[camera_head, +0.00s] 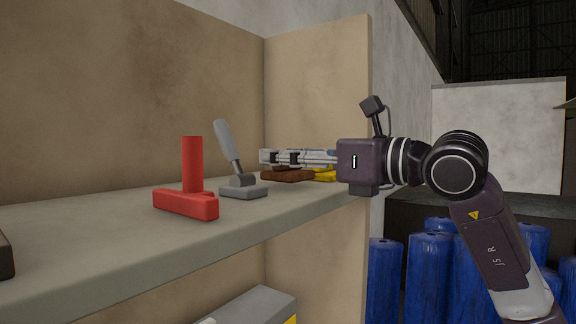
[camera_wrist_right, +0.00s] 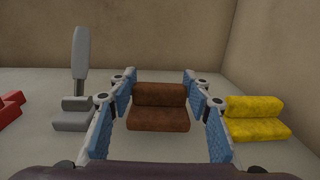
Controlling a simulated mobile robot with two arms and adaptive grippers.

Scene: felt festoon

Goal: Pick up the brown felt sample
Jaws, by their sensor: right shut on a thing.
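The brown felt sample (camera_wrist_right: 159,110) is a dark brown, L-shaped block with a seat and a raised back. It rests on the shelf between the blue pads of my right gripper (camera_wrist_right: 157,93) in the right wrist view. In the head view the right gripper (camera_head: 268,157) reaches in from the right, level over the shelf, and partly covers the brown sample (camera_head: 287,175). My left gripper is not in view.
A yellow sample (camera_wrist_right: 256,120) stands close to the right of the gripper. A grey sample (camera_head: 240,190) with an upright paddle and a red one (camera_head: 187,203) stand to its left. The shelf (camera_head: 130,240) has a side wall (camera_head: 320,100) at its right end. Blue cylinders (camera_head: 428,270) stand below right.

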